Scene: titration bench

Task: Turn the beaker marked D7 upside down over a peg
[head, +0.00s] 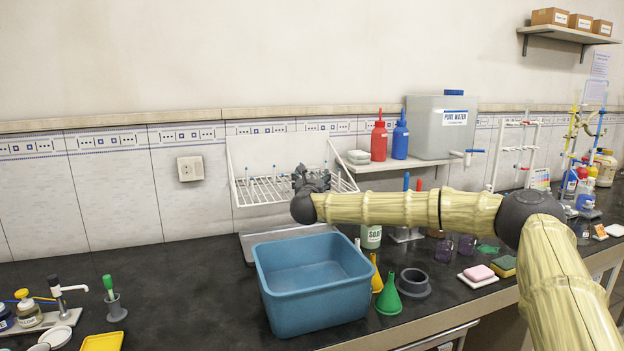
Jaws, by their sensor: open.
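A white wire drying rack (262,191) with a row of pegs hangs on the tiled wall. My gripper (309,175) is in front of the rack's right half and hides some of its pegs. It is small and dark here, and I see nothing clearly held in it. Two small purplish glass vessels (445,249) (467,245) stand on the bench below my forearm. I cannot read a D7 mark on either, and I cannot pick out the beaker marked D7 for sure.
A blue basin (312,306) stands below the rack. Funnels (389,296), a soap container (371,237) and sponges (479,273) lie right of it. A shelf holds red (379,140) and blue bottles and a water tank (441,125).

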